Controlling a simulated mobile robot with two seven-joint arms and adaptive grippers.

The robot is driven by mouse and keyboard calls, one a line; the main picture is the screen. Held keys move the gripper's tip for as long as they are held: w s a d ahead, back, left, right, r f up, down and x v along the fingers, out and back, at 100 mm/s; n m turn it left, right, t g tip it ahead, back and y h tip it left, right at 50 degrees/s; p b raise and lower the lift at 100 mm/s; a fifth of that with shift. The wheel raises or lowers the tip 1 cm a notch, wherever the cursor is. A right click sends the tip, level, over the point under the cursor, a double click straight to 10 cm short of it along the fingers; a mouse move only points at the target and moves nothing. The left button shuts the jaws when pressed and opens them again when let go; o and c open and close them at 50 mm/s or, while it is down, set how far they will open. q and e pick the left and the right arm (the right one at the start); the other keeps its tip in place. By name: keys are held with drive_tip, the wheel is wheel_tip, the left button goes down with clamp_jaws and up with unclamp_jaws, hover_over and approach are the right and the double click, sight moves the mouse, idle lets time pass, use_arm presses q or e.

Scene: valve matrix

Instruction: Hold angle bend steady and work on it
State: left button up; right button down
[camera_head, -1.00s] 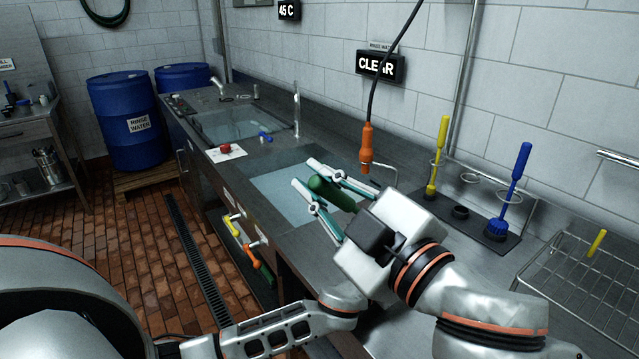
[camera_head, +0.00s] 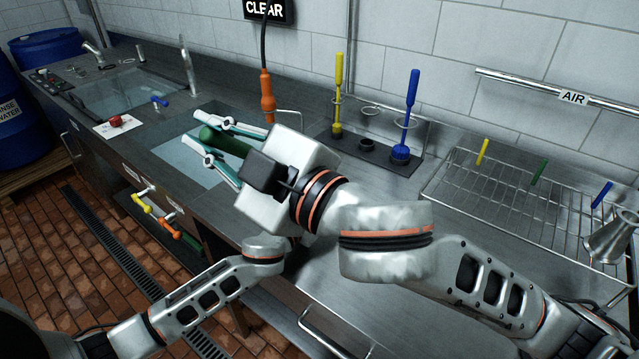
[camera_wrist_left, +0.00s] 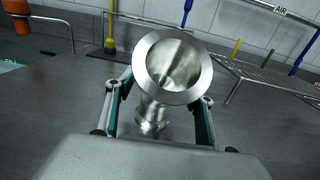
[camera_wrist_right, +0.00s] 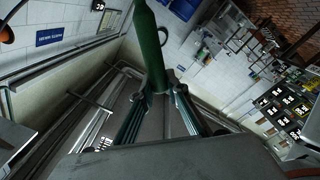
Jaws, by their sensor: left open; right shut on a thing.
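A shiny metal fitting with a wide round flange (camera_wrist_left: 172,66), apparently the angle bend, stands between the fingers of my open left gripper (camera_wrist_left: 166,94) in the left wrist view. I cannot tell whether the fingers touch it. In the head view my right arm hides this gripper and the fitting. My right gripper (camera_head: 196,131) is shut on a green cylindrical handle (camera_head: 226,142) above the sunken basin. The green handle (camera_wrist_right: 150,45) also rises between the fingers of the right gripper (camera_wrist_right: 162,90) in the right wrist view. Its far end is out of that view.
A yellow brush (camera_head: 338,95) and a blue brush (camera_head: 410,115) stand in a holder on the bench. A wire rack (camera_head: 510,210) at right carries coloured handles, with another metal fitting (camera_head: 608,243) at its right end. An orange tool (camera_head: 267,98) hangs by a cable.

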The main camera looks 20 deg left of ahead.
use_arm(q)
drive_tip(key=shift+s, duration=0.1)
drive_tip(key=v, duration=1.2)
